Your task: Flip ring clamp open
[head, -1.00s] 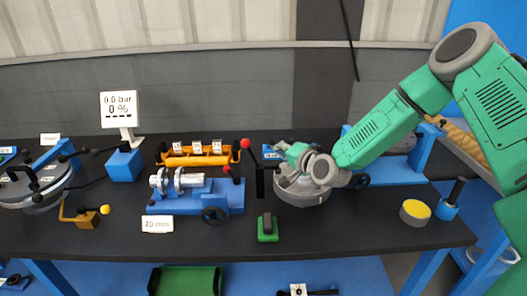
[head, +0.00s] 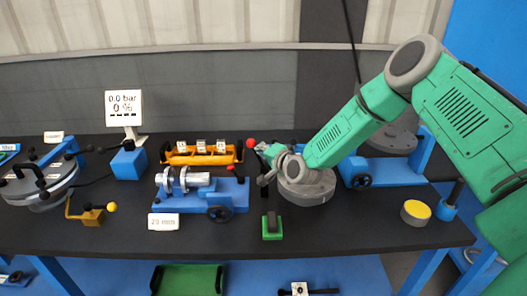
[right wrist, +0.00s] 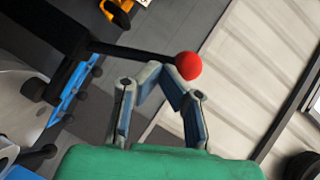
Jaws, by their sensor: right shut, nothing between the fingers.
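A black lever with a red ball (head: 250,143) stands at the left of a round grey flanged part (head: 307,187) on the dark bench. The lever's black rod (right wrist: 130,50) and the red ball (right wrist: 189,65) also show in the right wrist view. My right gripper (head: 262,165) is shut and empty, just below the ball and in front of the lever. In the right wrist view its fingertips (right wrist: 164,76) are close beside the ball end of the rod; I cannot tell whether they touch. Which part is the ring clamp is unclear. My left gripper is not in view.
A blue fixture (head: 238,195) with metal flanges stands left of the gripper, an orange rack (head: 200,158) behind it. A green block (head: 271,228) lies in front. A yellow-topped puck (head: 416,211) is at right. The bench front (head: 340,232) is clear.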

